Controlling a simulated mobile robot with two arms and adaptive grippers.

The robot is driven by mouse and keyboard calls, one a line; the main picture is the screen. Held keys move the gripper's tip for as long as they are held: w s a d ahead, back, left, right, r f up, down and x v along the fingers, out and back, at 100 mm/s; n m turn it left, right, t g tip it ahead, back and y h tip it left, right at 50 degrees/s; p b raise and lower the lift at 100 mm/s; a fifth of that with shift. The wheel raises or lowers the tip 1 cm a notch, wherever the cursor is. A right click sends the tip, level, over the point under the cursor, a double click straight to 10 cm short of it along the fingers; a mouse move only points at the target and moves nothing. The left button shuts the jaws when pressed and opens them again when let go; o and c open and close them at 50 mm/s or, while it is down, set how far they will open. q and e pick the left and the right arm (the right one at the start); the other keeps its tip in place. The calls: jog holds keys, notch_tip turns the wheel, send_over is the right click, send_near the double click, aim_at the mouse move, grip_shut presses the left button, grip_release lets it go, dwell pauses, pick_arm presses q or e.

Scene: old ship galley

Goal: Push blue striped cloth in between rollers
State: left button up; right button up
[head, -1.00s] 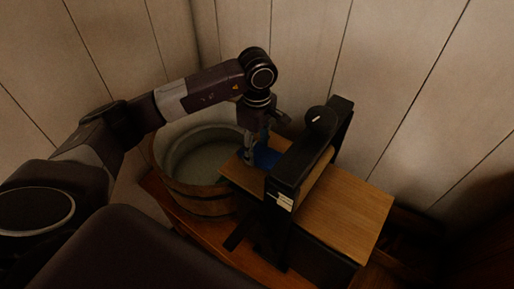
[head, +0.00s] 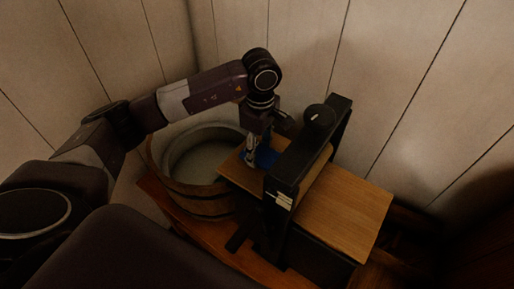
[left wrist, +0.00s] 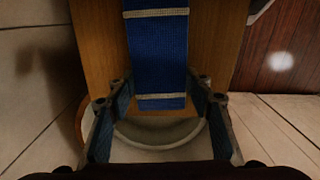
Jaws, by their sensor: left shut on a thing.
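The blue cloth with pale stripes (left wrist: 158,52) lies flat on the wooden board (left wrist: 100,40), as seen in the left wrist view. In the head view only a small blue patch of the cloth (head: 267,158) shows, between my gripper and the black roller frame (head: 286,176). My left gripper (head: 256,158) points down at the board's left part, just left of the frame. The rollers are mostly hidden by the frame. My right gripper is out of view.
A round wooden tub (head: 190,200) stands left of the board, below my left arm. The board's right part (head: 345,215) is bare. Panelled walls close off the back.

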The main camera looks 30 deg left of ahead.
pick_arm(q)
jog(key=shift+s+d+r, duration=0.1)
jog(key=shift+d+r, duration=0.1)
jog(key=shift+d, duration=1)
jog(key=o, duration=1.3)
jog(key=shift+f, duration=0.1)
jog(key=shift+a, duration=0.15)
